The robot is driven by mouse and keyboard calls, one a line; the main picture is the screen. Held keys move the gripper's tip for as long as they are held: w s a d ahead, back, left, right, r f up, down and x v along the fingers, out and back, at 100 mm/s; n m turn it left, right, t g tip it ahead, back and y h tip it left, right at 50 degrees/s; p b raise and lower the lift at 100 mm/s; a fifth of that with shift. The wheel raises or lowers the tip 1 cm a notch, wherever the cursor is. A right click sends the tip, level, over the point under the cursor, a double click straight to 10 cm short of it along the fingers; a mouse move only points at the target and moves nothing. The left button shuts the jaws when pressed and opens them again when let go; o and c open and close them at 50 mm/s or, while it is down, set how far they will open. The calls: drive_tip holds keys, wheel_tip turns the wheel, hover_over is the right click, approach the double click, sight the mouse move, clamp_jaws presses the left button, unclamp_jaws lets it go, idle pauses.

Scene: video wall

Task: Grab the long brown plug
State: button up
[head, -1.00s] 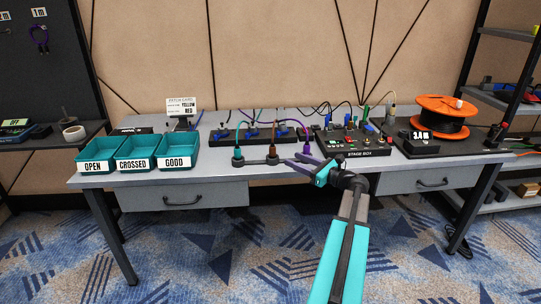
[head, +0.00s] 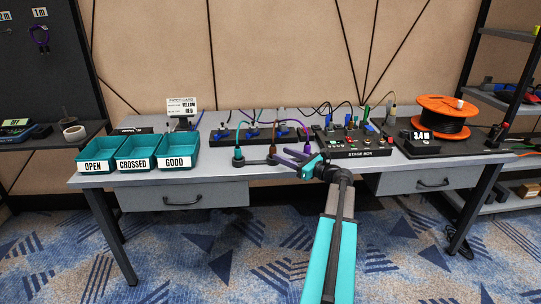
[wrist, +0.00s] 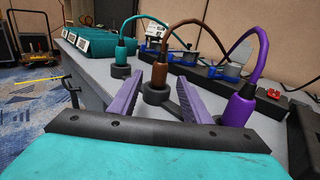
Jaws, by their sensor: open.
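The long brown plug (wrist: 159,76) stands upright in a black round holder (wrist: 157,96) with its brown cable arching up and back. It also shows in the head view (head: 273,151) at the table's front edge. My gripper (wrist: 154,80) is open, its purple fingers pointing at the brown plug from the front. In the wrist view the plug's lower part appears between the fingertips, though how far in is hard to tell. In the head view my gripper (head: 290,160) is just right of the plug.
A teal plug (wrist: 120,55) stands left of the brown one and a purple plug (wrist: 239,102) stands close on the right. Behind is a black strip with blue connectors (wrist: 226,70). The stage box (head: 357,147) is at right; teal bins (head: 178,149) are at left.

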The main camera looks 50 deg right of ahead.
sight(273, 152)
drive_tip(key=shift+w+a+r, duration=0.1)
drive_tip(key=shift+w+a, duration=0.1)
drive_tip(key=shift+w, duration=1.55)
drive_tip(key=shift+c, duration=0.5)
clamp_jaws()
